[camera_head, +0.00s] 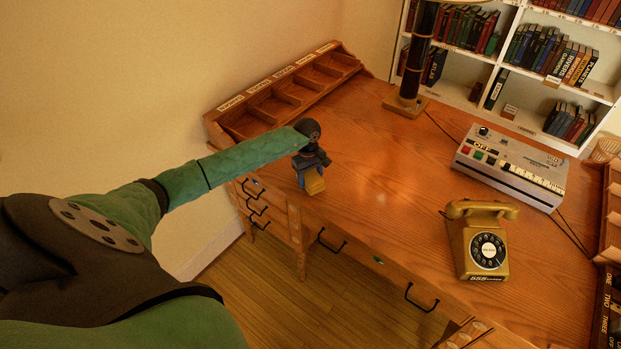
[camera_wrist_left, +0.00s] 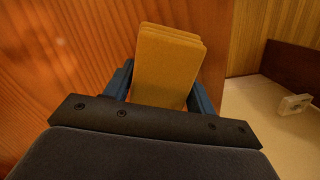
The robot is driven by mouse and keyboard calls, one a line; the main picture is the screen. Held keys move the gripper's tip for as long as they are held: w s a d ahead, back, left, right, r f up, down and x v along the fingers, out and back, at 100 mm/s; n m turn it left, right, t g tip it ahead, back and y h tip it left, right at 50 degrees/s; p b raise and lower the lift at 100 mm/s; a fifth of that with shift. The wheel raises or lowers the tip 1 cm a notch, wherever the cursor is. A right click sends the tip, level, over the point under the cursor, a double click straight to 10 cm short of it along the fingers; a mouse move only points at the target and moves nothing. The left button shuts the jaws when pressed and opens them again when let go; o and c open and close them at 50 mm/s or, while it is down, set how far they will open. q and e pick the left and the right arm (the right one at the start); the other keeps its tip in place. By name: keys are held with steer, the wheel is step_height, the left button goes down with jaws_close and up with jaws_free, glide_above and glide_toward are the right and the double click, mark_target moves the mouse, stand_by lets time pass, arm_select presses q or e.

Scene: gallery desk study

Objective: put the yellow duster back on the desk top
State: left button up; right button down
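The yellow duster (camera_head: 314,183) is a folded yellow cloth block. My left gripper (camera_head: 309,170) holds it at the front left edge of the wooden desk top (camera_head: 385,165). In the left wrist view the duster (camera_wrist_left: 168,65) sits between the two blue fingers (camera_wrist_left: 160,92), which close on its sides. I cannot tell whether the duster touches the wood beneath it. My right gripper is not in view.
A wooden rack of compartments (camera_head: 282,87) lines the desk's left back edge. A black lamp post (camera_head: 416,60), a grey machine (camera_head: 510,163) and a gold telephone (camera_head: 482,238) stand farther right. The desk top's middle is clear. Drawers with black handles (camera_head: 332,243) are below.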

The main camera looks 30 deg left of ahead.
mark_target(310, 174)
arm_select(q)
steer(key=o, duration=0.4)
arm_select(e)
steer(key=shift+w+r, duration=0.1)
arm_select(q)
steer(key=shift+r, duration=0.1)
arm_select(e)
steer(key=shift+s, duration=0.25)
